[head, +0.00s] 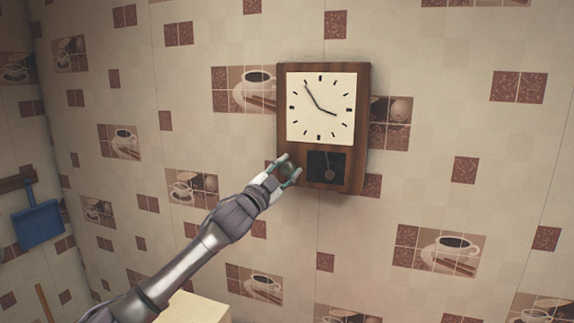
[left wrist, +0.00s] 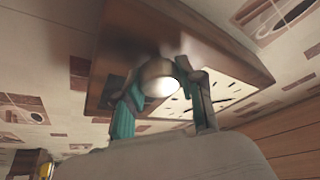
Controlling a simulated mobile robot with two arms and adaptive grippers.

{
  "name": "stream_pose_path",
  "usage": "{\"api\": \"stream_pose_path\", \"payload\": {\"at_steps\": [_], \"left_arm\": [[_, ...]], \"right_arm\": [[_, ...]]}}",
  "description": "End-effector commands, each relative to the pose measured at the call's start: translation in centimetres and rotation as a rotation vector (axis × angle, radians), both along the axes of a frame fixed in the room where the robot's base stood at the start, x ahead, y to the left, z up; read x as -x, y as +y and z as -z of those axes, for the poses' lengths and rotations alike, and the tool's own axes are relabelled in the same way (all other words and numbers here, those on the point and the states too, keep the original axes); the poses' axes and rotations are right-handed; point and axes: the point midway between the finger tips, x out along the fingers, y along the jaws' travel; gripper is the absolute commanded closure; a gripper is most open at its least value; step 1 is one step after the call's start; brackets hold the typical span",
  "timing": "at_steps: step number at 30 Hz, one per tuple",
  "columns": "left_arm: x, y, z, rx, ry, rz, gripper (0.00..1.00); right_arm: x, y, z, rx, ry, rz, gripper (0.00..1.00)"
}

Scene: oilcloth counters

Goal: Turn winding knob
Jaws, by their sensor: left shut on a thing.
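A wooden wall clock (head: 364,130) with a cream dial and a dark pendulum window hangs on the patterned wall. The round metal winding knob (head: 288,168) is at the clock's lower left, partly hidden by my fingers. My left gripper (head: 286,172) reaches up from the lower left and is shut on the knob. In the left wrist view the pale knob (left wrist: 158,79) sits between the two teal-lined fingers of my left gripper (left wrist: 160,98). The clock's wooden side (left wrist: 125,45) is right behind it. My right gripper is in neither view.
A blue dustpan (head: 38,224) hangs on the wall at the far left. The pale top of a block-like thing (head: 195,308) shows at the bottom, below my left arm. The wall around the clock is clear.

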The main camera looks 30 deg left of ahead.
Motion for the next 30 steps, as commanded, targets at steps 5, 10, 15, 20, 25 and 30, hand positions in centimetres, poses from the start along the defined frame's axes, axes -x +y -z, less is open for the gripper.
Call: {"api": "stream_pose_path", "payload": {"at_steps": [5,10,15,20,25,30], "left_arm": [[0.00,0.01,-0.04,-0.017,0.004,0.000,0.97],[0.00,-0.01,-0.01,-0.018,0.003,0.001,0.97],[0.01,-0.01,-0.03,-0.018,0.003,0.001,0.97],[0.00,-0.02,-0.04,-0.017,0.003,0.001,0.36],[0.00,-0.02,-0.04,-0.017,0.003,0.001,0.36],[0.13,-0.01,0.06,-0.017,0.004,0.000,0.36]], "right_arm": [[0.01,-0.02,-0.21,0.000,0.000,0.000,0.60],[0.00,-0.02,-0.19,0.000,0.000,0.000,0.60],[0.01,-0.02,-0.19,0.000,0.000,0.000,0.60],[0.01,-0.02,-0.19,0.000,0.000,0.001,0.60],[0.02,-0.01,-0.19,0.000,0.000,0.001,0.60],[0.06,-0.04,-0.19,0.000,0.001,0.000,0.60]]}}
